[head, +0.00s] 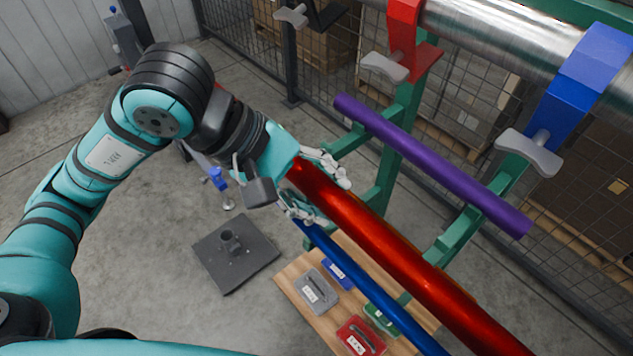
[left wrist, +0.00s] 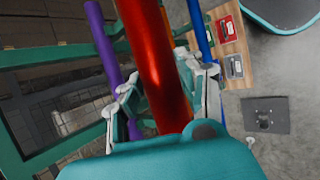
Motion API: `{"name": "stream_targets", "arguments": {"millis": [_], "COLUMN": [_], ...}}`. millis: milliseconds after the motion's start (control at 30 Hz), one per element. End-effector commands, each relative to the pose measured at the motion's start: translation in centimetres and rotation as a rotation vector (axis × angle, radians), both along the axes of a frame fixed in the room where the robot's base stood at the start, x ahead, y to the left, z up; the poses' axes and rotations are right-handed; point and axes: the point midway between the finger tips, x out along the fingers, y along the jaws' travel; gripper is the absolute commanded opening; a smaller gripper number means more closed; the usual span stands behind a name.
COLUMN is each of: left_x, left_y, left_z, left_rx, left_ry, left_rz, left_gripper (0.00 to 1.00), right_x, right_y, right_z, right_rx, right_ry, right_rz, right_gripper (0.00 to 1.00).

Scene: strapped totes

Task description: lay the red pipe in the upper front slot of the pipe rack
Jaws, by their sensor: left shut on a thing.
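The glossy red pipe (head: 400,245) slants from my left gripper (head: 337,203) to the lower right edge in the head view. My left gripper is shut around it near its upper-left end; its fingers straddle the pipe in the left wrist view too (left wrist: 155,75). The pipe's far end is out of frame. The green pipe rack (head: 392,160) has posts and arms on the right. A purple pipe (head: 430,165) lies across its arms, beyond the red pipe. A blue pipe (head: 375,300) runs lower, on the near side. Whether the red pipe touches the rack is unclear. My right gripper is not in view.
A large steel pipe (head: 495,40) with red (head: 405,35) and blue (head: 580,85) clamps crosses the upper right. Below, a wooden board (head: 295,272) carries several labelled cases. A dark base plate (head: 222,272) stands on the floor. Mesh fencing is behind the rack.

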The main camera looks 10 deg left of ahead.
Motion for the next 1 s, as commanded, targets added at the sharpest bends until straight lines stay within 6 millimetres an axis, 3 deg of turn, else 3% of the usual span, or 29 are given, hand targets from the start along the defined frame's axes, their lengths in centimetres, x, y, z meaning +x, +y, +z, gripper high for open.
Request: {"name": "stream_targets", "arguments": {"millis": [33, 167, 400, 967, 1000], "left_x": [0.2, 0.7, 2.6, 6.9, 6.9], "left_y": [-0.2, -0.6, -2.0, -5.1, -5.0], "left_z": [0.6, 0.4, 0.2, 0.2, -1.0], "left_rx": [-0.002, 0.001, -0.001, 0.0, 0.002], "left_ry": [0.003, 0.001, -0.002, -0.002, -0.003], "left_rz": [0.0, 0.0, 0.0, 0.0, 0.0], "left_gripper": [0.0, 0.0, 0.0, 0.0, 0.0], "right_x": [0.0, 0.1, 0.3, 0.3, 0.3], "right_y": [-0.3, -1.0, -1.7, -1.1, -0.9], "right_z": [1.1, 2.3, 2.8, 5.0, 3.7], "right_rx": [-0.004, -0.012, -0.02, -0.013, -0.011], "right_ry": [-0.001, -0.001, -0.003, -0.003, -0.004], "right_rz": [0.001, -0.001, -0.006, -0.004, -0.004], "right_gripper": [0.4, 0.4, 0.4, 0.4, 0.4]}}
